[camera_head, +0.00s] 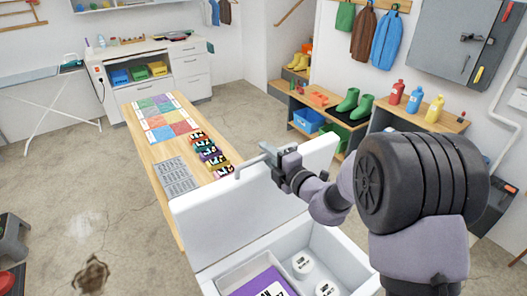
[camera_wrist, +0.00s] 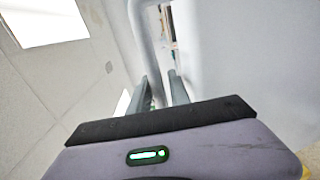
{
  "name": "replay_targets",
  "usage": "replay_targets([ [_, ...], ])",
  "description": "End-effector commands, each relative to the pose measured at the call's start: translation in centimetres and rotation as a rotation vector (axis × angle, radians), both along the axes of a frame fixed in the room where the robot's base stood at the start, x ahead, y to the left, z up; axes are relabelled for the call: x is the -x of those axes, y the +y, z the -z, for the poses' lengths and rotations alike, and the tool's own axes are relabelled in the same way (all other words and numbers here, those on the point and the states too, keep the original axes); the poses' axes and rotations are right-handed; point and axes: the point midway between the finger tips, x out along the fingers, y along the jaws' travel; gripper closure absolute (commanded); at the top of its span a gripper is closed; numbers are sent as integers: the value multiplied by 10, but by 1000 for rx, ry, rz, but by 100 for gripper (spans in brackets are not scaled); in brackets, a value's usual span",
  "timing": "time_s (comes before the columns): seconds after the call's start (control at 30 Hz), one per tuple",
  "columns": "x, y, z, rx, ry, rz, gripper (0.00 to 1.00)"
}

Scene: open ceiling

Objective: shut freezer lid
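The white chest freezer (camera_head: 212,286) stands at the bottom centre of the head view. Its lid (camera_head: 230,215) is raised and leans up steeply. A light grey bar handle (camera_head: 250,165) runs along the lid's upper edge. My gripper (camera_head: 270,152) is at the right end of this handle. In the wrist view the two dark fingers (camera_wrist: 160,88) stand apart, and the pale handle bar (camera_wrist: 146,45) runs down toward the gap between them. I cannot tell whether they press on it. The lid's white face (camera_wrist: 245,50) fills the right of the wrist view.
The open freezer holds a purple box (camera_head: 262,284) and white round tubs (camera_head: 302,263). A wooden table (camera_head: 150,160) with coloured cards stands behind the lid on the left. Floor at left is mostly clear.

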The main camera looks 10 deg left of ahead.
Motion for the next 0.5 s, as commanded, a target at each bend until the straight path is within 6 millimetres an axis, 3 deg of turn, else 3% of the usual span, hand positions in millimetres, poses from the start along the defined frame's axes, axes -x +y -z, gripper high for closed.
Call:
replay_targets([
  [0.13, -9, 10, 1, 1, -1, -1, 77],
  [0.43, -12, 13, 1, -1, -1, 0, 77],
  [0.5, -12, 13, 1, 0, -1, 0, 86],
])
